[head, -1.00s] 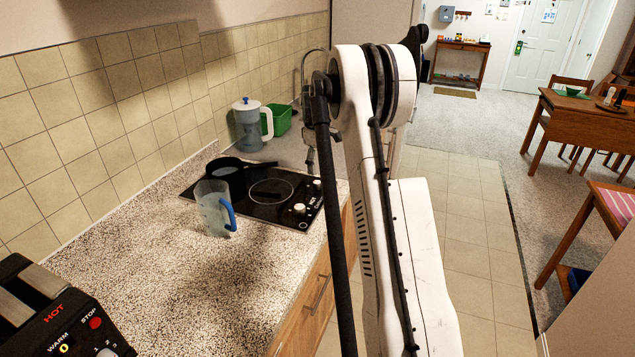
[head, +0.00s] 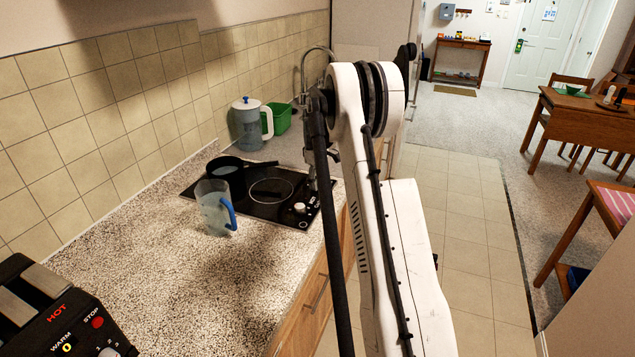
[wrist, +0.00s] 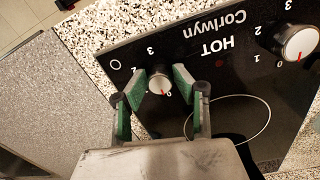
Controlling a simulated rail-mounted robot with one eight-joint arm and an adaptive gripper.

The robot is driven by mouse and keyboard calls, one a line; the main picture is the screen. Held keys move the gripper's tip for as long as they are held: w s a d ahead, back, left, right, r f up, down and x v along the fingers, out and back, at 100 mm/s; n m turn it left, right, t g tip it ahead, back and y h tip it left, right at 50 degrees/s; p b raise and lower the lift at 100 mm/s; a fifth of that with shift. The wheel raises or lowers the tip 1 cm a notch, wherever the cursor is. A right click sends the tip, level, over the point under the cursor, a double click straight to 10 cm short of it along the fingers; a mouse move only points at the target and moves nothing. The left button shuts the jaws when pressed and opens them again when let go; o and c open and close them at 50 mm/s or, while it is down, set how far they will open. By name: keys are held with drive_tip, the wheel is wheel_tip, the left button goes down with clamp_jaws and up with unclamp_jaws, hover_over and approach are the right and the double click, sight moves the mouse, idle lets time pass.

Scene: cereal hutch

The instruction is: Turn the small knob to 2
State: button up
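The black hob (head: 262,215) is set in the speckled counter. In the wrist view its small knob (wrist: 158,84) is pale, with a red mark pointing at the 0. A 2 and a 3 are printed around it. My gripper (wrist: 158,73) is open, with one green-padded fingertip on each side of the small knob. Whether the pads touch it I cannot tell. In the head view my gripper (head: 316,178) is over the hob's right edge, and the small knob is hidden behind it.
A larger knob (wrist: 299,43) is to the right in the wrist view; it also shows in the head view (head: 300,208). A dark pan (head: 226,168) sits on the hob's back. A clear jug with a blue handle (head: 214,208) stands at its near left corner. A toaster (head: 62,310) is near left.

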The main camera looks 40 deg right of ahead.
clamp_jaws()
drive_tip(key=m+b, duration=0.4)
drive_tip(key=shift+a+f+m, duration=0.1)
drive_tip(key=shift+f+m, duration=0.05)
drive_tip(key=shift+m, duration=0.25)
drive_tip(key=m+b, duration=0.3)
drive_tip(key=m, duration=0.3)
drive_tip(key=shift+w, duration=0.1)
drive_tip(key=m+b, duration=0.2)
drive_tip(key=m, duration=0.4)
drive_tip(key=shift+m+g, duration=0.3)
drive_tip(key=m+b, duration=0.1)
drive_tip(key=m, duration=0.5)
drive_tip(key=shift+w, duration=0.15)
drive_tip(key=shift+m, duration=0.3)
